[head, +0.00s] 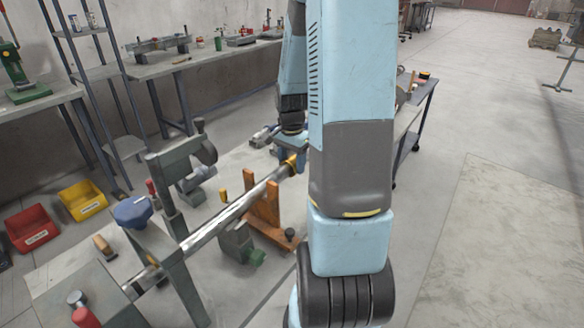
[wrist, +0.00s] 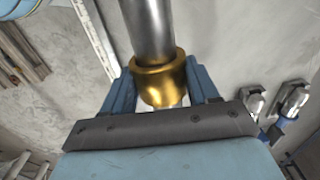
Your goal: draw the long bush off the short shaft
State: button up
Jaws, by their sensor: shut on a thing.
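The steel shaft (head: 222,220) runs slantwise from the lower left up to my gripper (head: 290,156) in the head view. In the wrist view the shaft (wrist: 148,28) comes down from the top. A brass-coloured bush (wrist: 160,75) sits around its near end, between the two blue fingers of my gripper (wrist: 160,92). The gripper is shut on the bush. How far the shaft reaches inside the bush is hidden. I cannot tell its length.
An orange-brown wooden stand (head: 262,208) is beside the shaft. A grey-green upright (head: 167,180) and a blue knob (head: 132,211) stand near its lower part. Red (head: 32,228) and yellow (head: 83,200) bins lie left. Open floor (head: 490,230) is at right.

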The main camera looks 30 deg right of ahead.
jog(key=shift+w+d, duration=0.1)
jog(key=w+d, duration=0.3)
jog(key=d, duration=0.6)
jog(key=w+d, duration=0.4)
jog(key=d, duration=0.6)
jog(key=shift+d, duration=0.3)
dwell(3.4)
jog(key=shift+w+r, duration=0.1)
